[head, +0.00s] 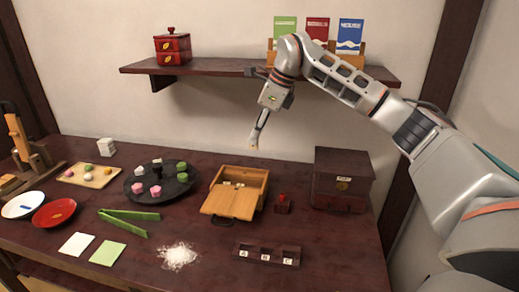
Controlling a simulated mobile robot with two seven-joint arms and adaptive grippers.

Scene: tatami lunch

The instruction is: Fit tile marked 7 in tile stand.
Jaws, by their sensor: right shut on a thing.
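My right gripper (259,131) is shut on a small pale piece (254,145), held in the air above and behind the open wooden box. It looks like a tile, but any mark on it is too small to read. A dark low stand (267,255) with several slots lies at the front of the table, with small pale lettered squares on its front. The gripper is well above and behind this stand. No tile marked 7 can be read anywhere. My left gripper is not in view.
White powder (178,256), green tongs (130,215) and a round black tray (160,189) lie left. A wall shelf (225,70) overhangs the back.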

